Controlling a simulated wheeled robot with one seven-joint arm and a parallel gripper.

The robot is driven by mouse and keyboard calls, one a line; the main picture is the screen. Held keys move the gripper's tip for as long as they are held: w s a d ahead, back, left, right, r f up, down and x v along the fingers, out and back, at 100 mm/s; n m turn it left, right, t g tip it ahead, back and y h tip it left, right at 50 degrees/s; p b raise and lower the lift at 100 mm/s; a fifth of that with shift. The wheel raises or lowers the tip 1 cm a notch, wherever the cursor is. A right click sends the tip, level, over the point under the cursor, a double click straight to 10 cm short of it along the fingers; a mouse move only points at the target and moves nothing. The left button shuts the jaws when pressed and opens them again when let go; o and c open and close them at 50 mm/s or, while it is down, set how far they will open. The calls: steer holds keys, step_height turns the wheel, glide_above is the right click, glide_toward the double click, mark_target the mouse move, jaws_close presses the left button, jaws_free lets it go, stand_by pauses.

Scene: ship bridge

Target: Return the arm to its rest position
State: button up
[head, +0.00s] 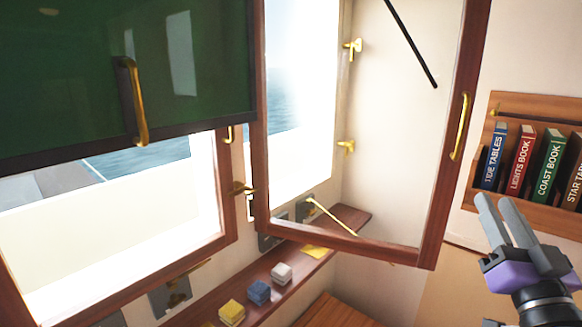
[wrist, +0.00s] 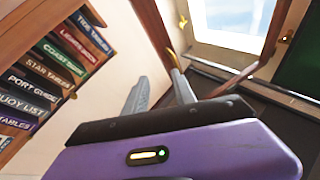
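My gripper (head: 496,204) is at the lower right in the head view, raised in front of the bookshelf and to the right of the open window frame. It has grey fingers and a purple body. In the wrist view my gripper (wrist: 158,88) shows its two fingers apart with nothing between them, so it is open and empty. It touches nothing that I can see. The rest of my arm is mostly out of view.
An open wooden window sash (head: 451,200) with a brass handle swings into the room left of my gripper. A bookshelf (head: 540,215) holds several books at right. A sill (head: 262,270) carries small folded cloths. A green panel (head: 70,80) hangs upper left.

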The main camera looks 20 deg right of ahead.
steer(key=s+a+f+n+g+y, duration=0.1)
steer(key=s+a+f+n+y, duration=0.1)
steer(key=s+a+f, duration=0.45)
steer(key=s+a+f+n+y, duration=0.1)
steer(key=s+a+f+y, duration=0.15)
steer(key=a+f, duration=0.7)
steer(key=s+a+f+n+g+y, duration=0.2)
steer(key=s+a+f, duration=0.2)
steer(key=s+f, duration=0.3)
steer(key=s+a+f+n+g+y, duration=0.2)
steer(key=s+a+f, duration=0.3)
steer(key=s, duration=0.6)
steer(key=shift+f+g+y, duration=0.4)
steer(key=shift+f+y, duration=0.15)
steer(key=shift+f, duration=0.3)
steer(key=shift+o, duration=0.6)
stand_by(1.0)
steer(key=shift+w+d, duration=0.1)
steer(key=shift+w, duration=0.05)
